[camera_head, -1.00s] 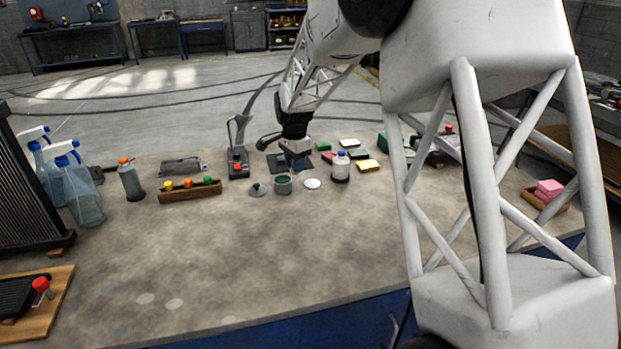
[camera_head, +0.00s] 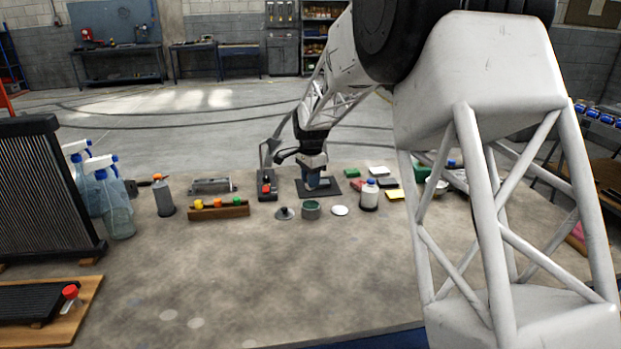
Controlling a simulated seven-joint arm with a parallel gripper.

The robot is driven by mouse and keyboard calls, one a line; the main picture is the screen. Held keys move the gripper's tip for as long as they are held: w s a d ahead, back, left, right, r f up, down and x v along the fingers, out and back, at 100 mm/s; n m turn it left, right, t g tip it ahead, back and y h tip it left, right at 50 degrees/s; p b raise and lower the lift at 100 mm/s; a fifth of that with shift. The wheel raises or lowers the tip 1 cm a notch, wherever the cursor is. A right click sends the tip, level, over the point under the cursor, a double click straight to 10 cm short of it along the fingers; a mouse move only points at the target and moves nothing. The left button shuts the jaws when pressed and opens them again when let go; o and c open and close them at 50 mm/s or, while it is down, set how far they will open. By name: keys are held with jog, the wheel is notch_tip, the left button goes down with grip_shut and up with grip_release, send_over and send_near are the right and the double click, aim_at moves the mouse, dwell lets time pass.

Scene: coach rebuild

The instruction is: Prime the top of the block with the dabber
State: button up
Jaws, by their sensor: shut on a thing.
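My gripper (camera_head: 313,181) is at the back middle of the bench, pointing down over a dark square mat (camera_head: 335,189). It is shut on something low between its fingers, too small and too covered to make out. I cannot tell whether that thing is the dabber or the block, or whether it touches the mat. A small open green pot (camera_head: 311,212) stands in front of the mat. A dark knobbed lid (camera_head: 284,214) lies to the pot's left and a white disc (camera_head: 340,210) to its right.
A white bottle with a blue cap (camera_head: 369,196) stands right of the mat. A black stand with red on it (camera_head: 266,188) and a wooden rack (camera_head: 219,211) stand left. Spray bottles (camera_head: 118,208) and a radiator (camera_head: 45,190) are far left. The front middle of the bench is clear.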

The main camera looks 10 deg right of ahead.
aim_at(310, 206)
jog(key=shift+f, duration=2.85)
jog(key=shift+f, duration=0.65)
dwell(0.8)
jog(key=shift+r, duration=3.6)
jog(key=shift+d+r, duration=0.1)
jog(key=n, duration=0.2)
jog(key=w+r+n, duration=0.1)
jog(key=shift+d, duration=0.3)
jog(key=r+n, duration=0.1)
jog(key=n, duration=0.2)
jog(key=w+d+r+n, duration=0.1)
jog(key=n, duration=0.3)
jog(key=w+d+n, duration=0.1)
jog(key=n, duration=0.2)
jog(key=shift+w+d+r, duration=0.15)
jog(key=shift+r, duration=0.25)
